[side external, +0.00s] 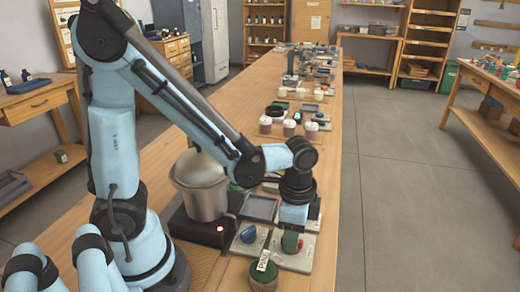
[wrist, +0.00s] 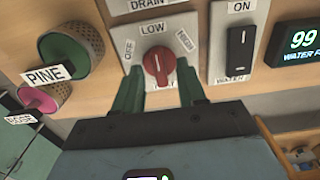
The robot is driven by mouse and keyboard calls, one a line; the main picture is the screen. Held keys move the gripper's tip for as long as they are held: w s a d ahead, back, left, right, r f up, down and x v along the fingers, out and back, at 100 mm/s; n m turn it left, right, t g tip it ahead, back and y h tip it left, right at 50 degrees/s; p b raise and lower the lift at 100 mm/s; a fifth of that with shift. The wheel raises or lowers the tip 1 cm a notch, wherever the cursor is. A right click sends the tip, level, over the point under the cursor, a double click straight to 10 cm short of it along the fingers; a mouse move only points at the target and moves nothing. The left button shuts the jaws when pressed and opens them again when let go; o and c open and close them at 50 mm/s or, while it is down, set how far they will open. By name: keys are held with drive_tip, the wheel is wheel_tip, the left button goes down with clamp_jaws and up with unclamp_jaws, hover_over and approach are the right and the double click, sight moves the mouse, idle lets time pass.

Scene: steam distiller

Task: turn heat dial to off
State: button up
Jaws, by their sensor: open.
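The red heat dial (wrist: 158,65) sits on a pale plate marked OFF at left, LOW at top and HIGH at right in the wrist view. Its white pointer line points up, roughly toward LOW. My gripper (wrist: 159,78) is open, with one green finger on each side of the dial; I cannot tell whether either touches it. In the side view my gripper (side external: 291,241) reaches down over the dial's plate, and a bit of the red dial (side external: 300,244) shows beside a green finger. The metal distiller pot (side external: 203,185) stands on a dark base to the left.
A switch panel marked ON and WATER (wrist: 240,45) and a display reading 99 (wrist: 303,39) lie right of the dial. A PINE jar (wrist: 65,50) and a pink-topped jar (wrist: 42,98) are at left. A blue knob (side external: 248,235) is close by; the floor at right is clear.

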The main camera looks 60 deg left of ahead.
drive_tip(key=shift+f, duration=0.3)
clamp_jaws()
drive_tip(key=shift+n, duration=0.4)
drive_tip(key=n, duration=0.5)
drive_tip(key=shift+n, duration=0.3)
drive_tip(key=n, duration=0.5)
drive_tip(key=shift+n, duration=0.4)
unclamp_jaws()
